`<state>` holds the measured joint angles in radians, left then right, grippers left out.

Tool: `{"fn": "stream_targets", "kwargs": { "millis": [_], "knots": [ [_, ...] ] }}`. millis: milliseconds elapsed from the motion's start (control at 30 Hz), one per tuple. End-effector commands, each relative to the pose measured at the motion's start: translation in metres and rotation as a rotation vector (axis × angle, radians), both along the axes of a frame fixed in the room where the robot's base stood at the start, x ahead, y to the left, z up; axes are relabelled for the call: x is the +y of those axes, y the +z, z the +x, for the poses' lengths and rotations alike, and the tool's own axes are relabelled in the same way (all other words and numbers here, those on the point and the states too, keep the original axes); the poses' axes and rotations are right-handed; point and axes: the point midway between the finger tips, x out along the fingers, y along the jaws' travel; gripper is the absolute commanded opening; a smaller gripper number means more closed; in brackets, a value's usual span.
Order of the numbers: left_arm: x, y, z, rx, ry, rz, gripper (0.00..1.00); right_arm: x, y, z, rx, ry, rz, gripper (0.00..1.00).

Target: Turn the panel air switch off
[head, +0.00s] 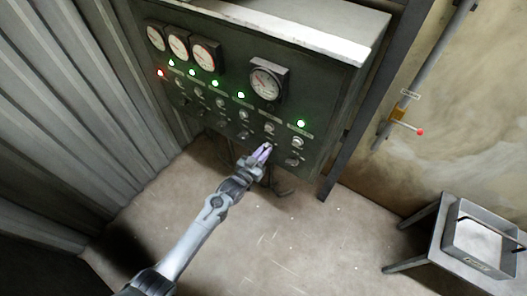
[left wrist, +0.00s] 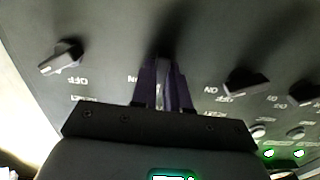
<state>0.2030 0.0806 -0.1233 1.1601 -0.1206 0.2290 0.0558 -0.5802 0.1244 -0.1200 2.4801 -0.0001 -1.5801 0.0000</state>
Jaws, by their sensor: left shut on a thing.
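The dark control panel (head: 200,100) stands against the back, with rows of small knobs and rotary switches below its lamps. My left gripper (head: 264,152) reaches its lower row, second switch from the right. In the left wrist view the purple fingers (left wrist: 164,85) are shut on a rotary switch between them, mostly hidden by the fingers. Black switch handles show on either side, one at left (left wrist: 62,58) and one at right (left wrist: 245,83). Upside-down ON and OFF lettering is on the panel. Labels in the head view are too small to read. My right gripper is not in view.
Several round gauges (head: 267,82), green lamps (head: 301,124) and one red lamp (head: 161,72) are on the panel. A pipe with a red-tipped valve handle (head: 408,126) is on the right wall. A metal tray (head: 478,264) stands on a small table. The floor before the panel is clear.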

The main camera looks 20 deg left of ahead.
Motion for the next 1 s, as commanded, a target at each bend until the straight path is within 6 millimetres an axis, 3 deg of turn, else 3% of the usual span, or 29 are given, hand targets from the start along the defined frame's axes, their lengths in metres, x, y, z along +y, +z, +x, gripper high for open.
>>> {"fn": "stream_targets", "kwargs": {
  "millis": [567, 600, 733, 1000],
  "knots": [
    [-0.0001, -0.0009, -0.0001, 0.01, 0.0, -0.037, 0.0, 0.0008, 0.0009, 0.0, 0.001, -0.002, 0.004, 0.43],
    [-0.0001, -0.001, -0.0001, 0.01, 0.0, -0.037, 0.18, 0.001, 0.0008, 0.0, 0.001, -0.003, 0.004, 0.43],
    [-0.0001, -0.0007, -0.0001, 0.009, 0.0, -0.036, 0.38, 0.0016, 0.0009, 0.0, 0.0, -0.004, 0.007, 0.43],
    [-0.0001, -0.0003, -0.0001, 0.009, 0.0, -0.035, 0.4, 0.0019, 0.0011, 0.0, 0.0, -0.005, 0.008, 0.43]
  ]
}}
